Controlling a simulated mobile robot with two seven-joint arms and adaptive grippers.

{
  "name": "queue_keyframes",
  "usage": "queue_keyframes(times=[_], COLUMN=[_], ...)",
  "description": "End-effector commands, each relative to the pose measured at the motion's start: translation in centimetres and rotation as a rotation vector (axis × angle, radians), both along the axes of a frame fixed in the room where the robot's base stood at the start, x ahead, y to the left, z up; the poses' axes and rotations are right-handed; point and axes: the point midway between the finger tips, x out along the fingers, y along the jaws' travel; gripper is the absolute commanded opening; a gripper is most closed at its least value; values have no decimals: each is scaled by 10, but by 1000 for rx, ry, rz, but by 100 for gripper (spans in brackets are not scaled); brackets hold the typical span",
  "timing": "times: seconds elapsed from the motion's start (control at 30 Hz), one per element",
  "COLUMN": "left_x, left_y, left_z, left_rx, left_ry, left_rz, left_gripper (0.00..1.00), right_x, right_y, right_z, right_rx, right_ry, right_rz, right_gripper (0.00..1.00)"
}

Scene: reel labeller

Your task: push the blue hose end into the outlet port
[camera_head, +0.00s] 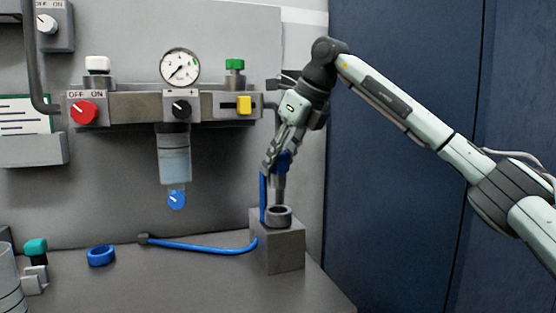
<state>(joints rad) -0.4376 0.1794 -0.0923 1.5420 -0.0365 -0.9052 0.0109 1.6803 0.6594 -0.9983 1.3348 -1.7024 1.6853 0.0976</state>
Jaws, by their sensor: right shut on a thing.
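The blue hose (200,246) lies on the bench top, with a dark fitting (145,239) at its left end. Its right end meets the grey block, and a blue length (263,198) rises upright beside the block's holder ring. My right gripper (278,164) points down above the block. It is shut on a blue and grey piece (281,185) that stands over the ring. The fingers partly hide this piece. The air unit (140,106) is on the wall; its right end is close behind my wrist, and I cannot clearly make out the outlet port there. My left gripper is not in view.
The grey block (279,248) stands near the bench's right edge. A blue ring (101,256) and a teal-topped part (36,250) are at the left. A clear bowl (174,158) hangs below the unit. The front middle of the bench (190,285) is clear.

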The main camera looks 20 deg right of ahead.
Motion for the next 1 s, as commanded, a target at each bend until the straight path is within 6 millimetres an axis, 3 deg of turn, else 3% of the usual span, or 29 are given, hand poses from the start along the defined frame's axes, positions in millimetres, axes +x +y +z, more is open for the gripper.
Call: queue_keyframes(times=[1.0], left_x=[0], left_y=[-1], left_z=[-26], left_rx=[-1], left_ry=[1], left_rz=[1], left_gripper=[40], right_x=[0], right_y=[0], right_z=[-42], right_rx=[1], right_ry=[-1], right_rz=[0], right_gripper=[2])
